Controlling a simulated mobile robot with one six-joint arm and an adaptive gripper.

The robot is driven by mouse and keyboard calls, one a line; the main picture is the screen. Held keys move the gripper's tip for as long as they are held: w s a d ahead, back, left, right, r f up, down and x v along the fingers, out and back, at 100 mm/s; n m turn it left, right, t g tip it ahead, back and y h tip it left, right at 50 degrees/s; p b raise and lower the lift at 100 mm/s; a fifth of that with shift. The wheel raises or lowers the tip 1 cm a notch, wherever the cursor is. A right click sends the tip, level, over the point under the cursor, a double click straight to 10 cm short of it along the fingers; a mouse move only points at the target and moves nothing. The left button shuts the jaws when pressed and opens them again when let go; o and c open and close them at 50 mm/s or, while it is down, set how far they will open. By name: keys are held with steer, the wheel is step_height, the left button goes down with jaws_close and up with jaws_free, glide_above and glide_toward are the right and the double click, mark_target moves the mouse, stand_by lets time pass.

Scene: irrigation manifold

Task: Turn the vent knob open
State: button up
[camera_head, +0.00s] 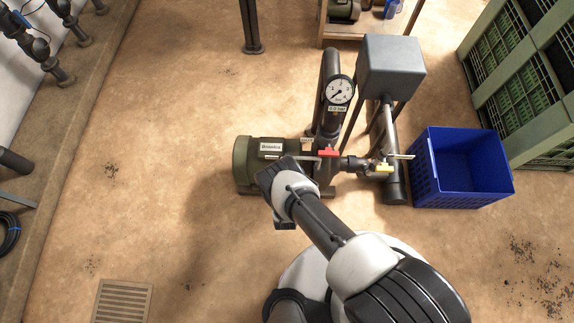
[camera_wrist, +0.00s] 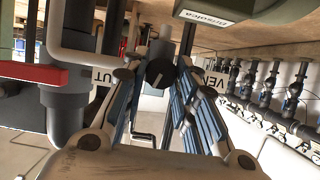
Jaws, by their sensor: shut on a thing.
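The vent knob (camera_wrist: 160,71) is a dark round knob with a white pointer line, at the middle top of the wrist view. The fingers of my gripper (camera_wrist: 155,76) stand on either side of it and are shut on it. The pointer line is slightly tilted from upright in that view. A white label (camera_wrist: 207,88) behind the right finger shows only part of its lettering. In the head view my gripper (camera_head: 277,178) is at the front of the pump stand, and the knob is hidden there.
A red valve handle (camera_head: 327,153) is close to my gripper, and it also shows in the wrist view (camera_wrist: 30,74). A blue crate (camera_head: 425,185) stands right. Floor is clear at left.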

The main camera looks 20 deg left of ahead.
steer(key=shift+y, duration=0.3)
steer(key=o, duration=1)
steer(key=shift+o, duration=0.2)
steer(key=v, duration=1.2)
steer(key=shift+a+r, duration=0.1)
